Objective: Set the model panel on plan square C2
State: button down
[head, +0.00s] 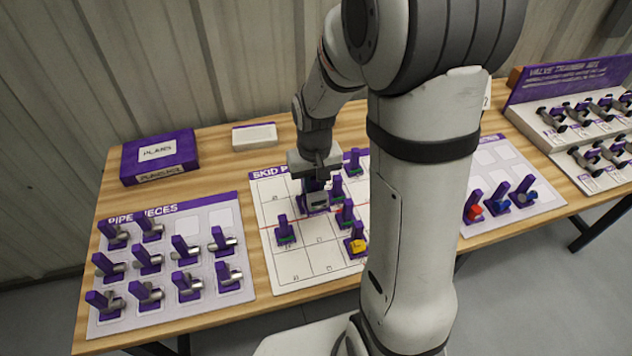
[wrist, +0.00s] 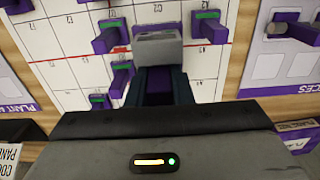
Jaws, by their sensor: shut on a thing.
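My gripper (head: 316,178) is shut on the model panel (head: 316,201), a grey block on a purple stem, over the upper middle of the white skid plan board (head: 300,263). In the wrist view the panel (wrist: 158,46) sits between the fingers (wrist: 158,78), its grey face just past the fingertips. I cannot tell whether it touches the board. The board has a black grid, red lines and small square labels.
Several purple pieces with green stand on the board, one left (head: 285,231), others close right (head: 346,214); a yellow one (head: 356,243) is in front. A pipe pieces board (head: 225,215) lies left, a purple plans box (head: 159,155) behind. My arm hides the board's right side.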

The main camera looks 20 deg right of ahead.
aim_at(315, 199)
jog(key=shift+f, duration=0.2)
dwell(0.4)
jog(key=shift+f+b, duration=2.3)
jog(key=shift+f, duration=0.3)
jog(key=shift+f, duration=0.1)
jog(key=shift+f+b, duration=1.45)
jog(key=shift+f, duration=0.25)
jog(key=shift+f+b, duration=0.55)
jog(key=shift+f, duration=0.15)
jog(key=c, duration=1.2)
grip_release()
jog(key=shift+r, duration=0.15)
jog(key=shift+r+p, duration=0.45)
jog(key=shift+r, duration=0.05)
